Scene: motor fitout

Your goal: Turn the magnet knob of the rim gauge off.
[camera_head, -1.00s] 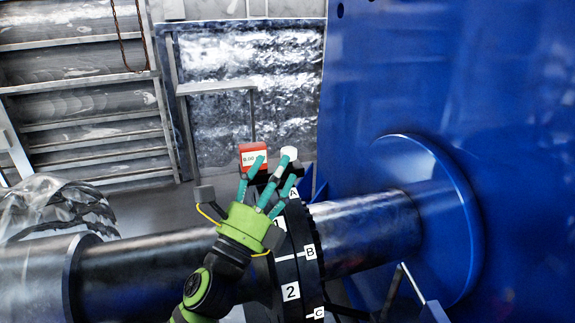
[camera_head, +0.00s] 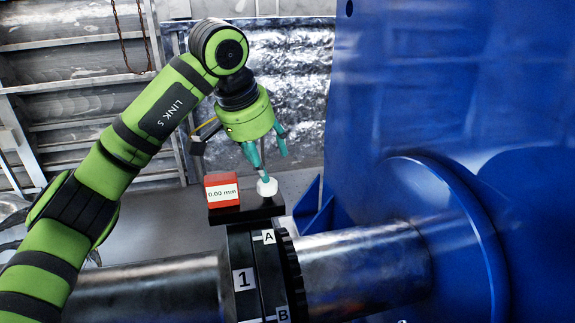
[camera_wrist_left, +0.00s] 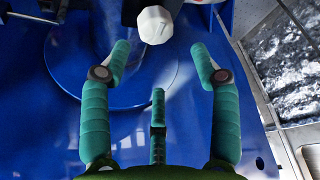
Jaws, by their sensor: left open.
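The rim gauge has a red box reading 0.00 mm (camera_head: 221,190) on a black base (camera_head: 250,212), which sits on top of the coupling rim. Its white magnet knob (camera_head: 267,188) stands on the base, right of the red box. My left gripper (camera_head: 266,158) is directly above the knob, its teal fingers pointing down. In the wrist view the faceted white knob (camera_wrist_left: 155,24) lies just beyond the fingertips, between the two side fingers. My left gripper (camera_wrist_left: 161,50) is open and empty there. I cannot make out the knob's setting. My right gripper is out of view.
The dark coupling (camera_head: 243,255) carries labels 1, A and B, with the steel shaft (camera_head: 365,262) running right into the blue housing (camera_head: 430,90). A metal-framed wall panel (camera_head: 300,90) stands behind. Above the gauge, my arm occupies the left side.

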